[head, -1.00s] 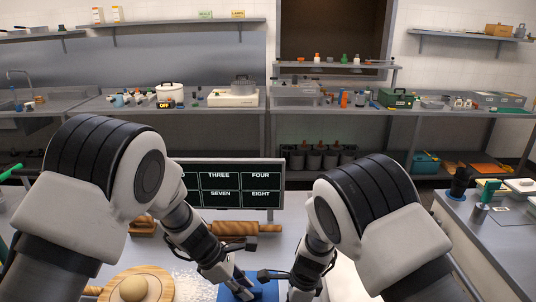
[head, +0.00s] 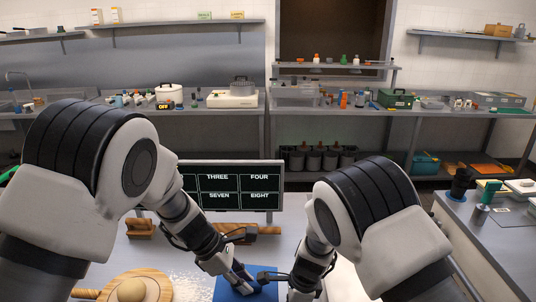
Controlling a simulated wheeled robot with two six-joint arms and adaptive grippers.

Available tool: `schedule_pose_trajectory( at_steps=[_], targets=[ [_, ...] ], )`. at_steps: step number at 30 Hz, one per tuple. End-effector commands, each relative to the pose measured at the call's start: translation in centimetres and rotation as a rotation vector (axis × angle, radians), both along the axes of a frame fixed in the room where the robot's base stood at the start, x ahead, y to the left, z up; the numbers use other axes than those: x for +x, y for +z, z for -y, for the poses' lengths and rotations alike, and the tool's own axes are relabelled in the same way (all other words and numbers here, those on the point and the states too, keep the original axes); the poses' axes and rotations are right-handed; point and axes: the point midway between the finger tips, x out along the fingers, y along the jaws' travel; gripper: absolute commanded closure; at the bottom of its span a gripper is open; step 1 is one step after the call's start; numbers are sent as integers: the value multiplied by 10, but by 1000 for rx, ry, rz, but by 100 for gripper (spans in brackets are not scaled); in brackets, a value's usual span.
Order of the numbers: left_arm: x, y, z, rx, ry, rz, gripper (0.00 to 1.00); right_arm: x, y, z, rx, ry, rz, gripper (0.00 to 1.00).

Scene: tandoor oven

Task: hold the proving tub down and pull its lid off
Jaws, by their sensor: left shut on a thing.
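A flat blue piece (head: 232,289), which looks like the lid of the proving tub, shows at the bottom middle of the head view. My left gripper (head: 251,280) is over its right part, pointing down, and is shut on it. My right gripper (head: 283,277) is just to the right, close to the left one. Its fingertips are partly hidden, so I cannot tell its opening or whether it touches the tub. The tub body is not clearly visible; the blue piece and the bottom of the picture hide it.
A round wooden board (head: 157,286) with a dough ball (head: 131,290) lies left of the blue piece. A wooden rolling pin (head: 268,230) and a black menu board (head: 232,186) stand behind. A side counter (head: 485,240) is at the right.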

Motion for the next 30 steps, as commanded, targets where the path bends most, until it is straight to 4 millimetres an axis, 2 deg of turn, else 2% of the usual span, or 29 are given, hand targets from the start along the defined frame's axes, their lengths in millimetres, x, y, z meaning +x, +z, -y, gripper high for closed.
schedule_pose_trajectory(
  at_steps=[3, 18, 30],
  targets=[
    [2, 13, 1, -8, -2, 7, 100, -3, -4, 1, -3, -3, -7, 100],
    [3, 44, 1, -11, 1, 11, 100, -4, -5, 1, -5, 0, -9, 100],
    [3, 47, 2, -12, 1, 10, 100, -5, -5, 0, -5, 2, -11, 100]
  ],
)
